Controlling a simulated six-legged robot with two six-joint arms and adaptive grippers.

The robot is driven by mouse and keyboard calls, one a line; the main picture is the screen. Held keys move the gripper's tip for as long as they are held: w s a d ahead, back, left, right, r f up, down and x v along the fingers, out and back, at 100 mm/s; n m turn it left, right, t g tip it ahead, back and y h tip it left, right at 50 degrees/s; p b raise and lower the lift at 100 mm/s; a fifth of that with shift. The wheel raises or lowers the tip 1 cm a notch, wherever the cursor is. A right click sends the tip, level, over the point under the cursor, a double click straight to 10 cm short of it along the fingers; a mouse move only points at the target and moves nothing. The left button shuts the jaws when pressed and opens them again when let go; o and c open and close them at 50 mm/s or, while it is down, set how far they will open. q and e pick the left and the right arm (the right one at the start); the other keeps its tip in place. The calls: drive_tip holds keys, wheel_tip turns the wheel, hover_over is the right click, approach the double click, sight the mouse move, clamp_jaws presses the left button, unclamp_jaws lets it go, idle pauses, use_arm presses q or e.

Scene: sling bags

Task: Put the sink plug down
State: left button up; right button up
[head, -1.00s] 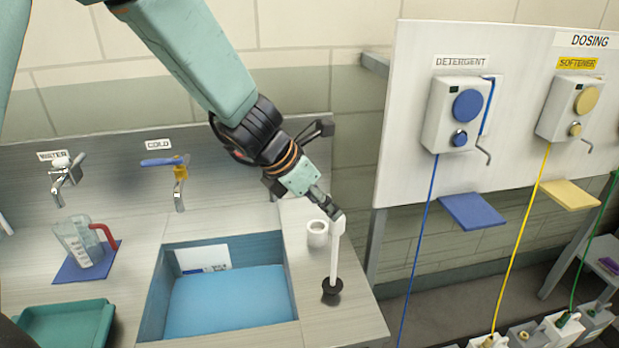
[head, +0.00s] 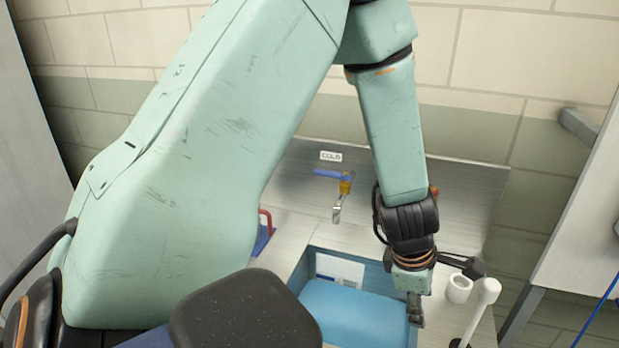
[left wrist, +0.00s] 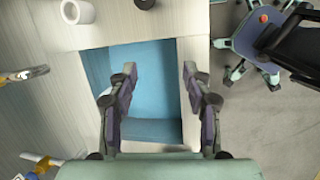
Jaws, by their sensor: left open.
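The sink plug has a long white handle (head: 484,308) and a black base. It stands on the counter to the right of the sink, leaning slightly in the head view, whose bottom edge cuts off part of the base. In the left wrist view a bit of the black plug (left wrist: 145,4) shows at the top edge. My left gripper (head: 415,310) is to the left of the plug, apart from it, over the right side of the blue sink (head: 355,312). In the left wrist view its fingers (left wrist: 160,85) are spread and empty. My right gripper is not in view.
A white cup (head: 459,288) stands on the counter behind the plug, close to my left gripper. The cold tap (head: 341,195) is on the back wall behind the sink. My left arm hides much of the counter at left. Floor (left wrist: 255,120) shows beyond the counter edge.

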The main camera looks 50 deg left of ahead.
use_arm(q)
drive_tip(key=s+a+f+m+g+y, duration=0.2)
drive_tip(key=s+f+m+g, duration=0.1)
drive_tip(key=s+f+m, duration=0.95)
drive_tip(key=s+d+f+m, duration=0.1)
drive_tip(key=s+f+m, duration=0.2)
drive_tip(key=s+m, duration=0.2)
drive_tip(key=s+d+f+m, duration=0.1)
drive_tip(key=s+f+m, duration=0.2)
drive_tip(key=s+m, duration=0.2)
drive_tip(key=s, duration=0.3)
drive_tip(key=shift+d+g+h, duration=0.3)
drive_tip(key=shift+d+h, duration=0.1)
